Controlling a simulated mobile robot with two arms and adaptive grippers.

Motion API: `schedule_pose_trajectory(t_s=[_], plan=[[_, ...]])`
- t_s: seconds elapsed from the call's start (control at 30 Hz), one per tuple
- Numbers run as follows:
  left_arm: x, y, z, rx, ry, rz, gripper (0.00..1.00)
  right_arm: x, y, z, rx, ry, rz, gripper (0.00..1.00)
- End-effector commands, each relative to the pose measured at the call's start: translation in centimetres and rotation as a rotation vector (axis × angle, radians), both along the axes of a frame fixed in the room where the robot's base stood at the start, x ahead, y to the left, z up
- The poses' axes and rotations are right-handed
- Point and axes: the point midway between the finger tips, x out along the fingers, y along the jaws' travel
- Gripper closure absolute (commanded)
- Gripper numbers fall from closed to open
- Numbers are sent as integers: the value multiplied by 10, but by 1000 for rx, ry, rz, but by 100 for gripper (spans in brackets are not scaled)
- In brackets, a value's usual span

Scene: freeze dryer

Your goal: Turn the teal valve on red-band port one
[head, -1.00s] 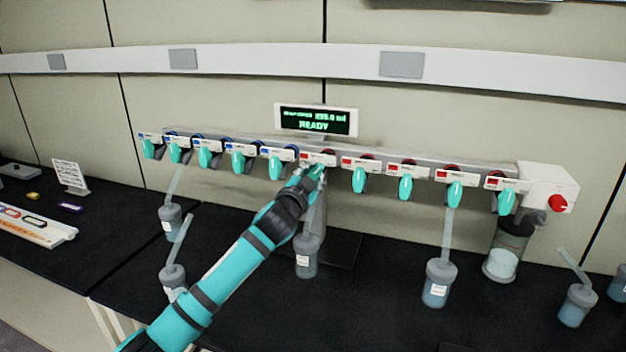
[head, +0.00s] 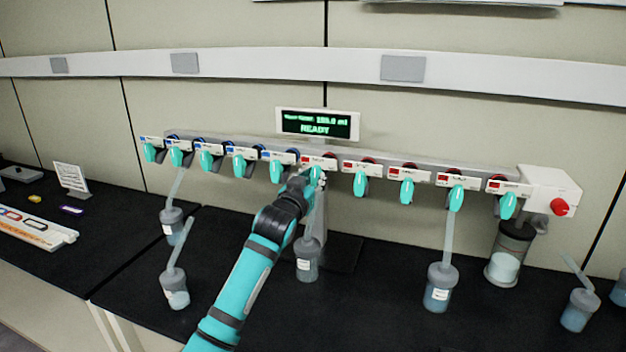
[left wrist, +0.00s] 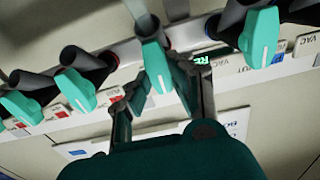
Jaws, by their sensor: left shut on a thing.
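A row of teal valves runs along the grey manifold (head: 215,145). Blue bands mark the left ports and red bands the right ports. My left gripper (head: 312,180) is at the leftmost red-band port, shut on its teal valve (head: 317,173), which is partly hidden in the head view. In the left wrist view, the teal valve (left wrist: 156,65) shows between the fingers of my left gripper (left wrist: 158,88). A hose runs down from this port to a grey-lidded flask (head: 307,262), partly behind my arm. My right gripper is not in view.
Neighbouring teal valves (head: 276,171) and (head: 360,183) hang close on both sides. A display (head: 318,123) above reads READY. Other flasks (head: 441,288) stand on the black bench. A red knob (head: 559,207) is at the manifold's right end.

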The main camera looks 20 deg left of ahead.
Motion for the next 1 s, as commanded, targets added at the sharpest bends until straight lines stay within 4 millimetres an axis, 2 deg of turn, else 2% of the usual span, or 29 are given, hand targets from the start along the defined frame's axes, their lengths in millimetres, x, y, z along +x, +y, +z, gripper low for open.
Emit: schedule_pose_trajectory(t_s=[0.47,0.5,0.63,1.0], plan=[[0,0,0,-12,1,0,100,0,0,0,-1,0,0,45],[0,0,0,-12,1,0,75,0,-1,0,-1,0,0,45],[0,0,0,-11,1,0,58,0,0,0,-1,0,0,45],[-6,1,-1,-11,1,0,58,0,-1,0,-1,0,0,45]])
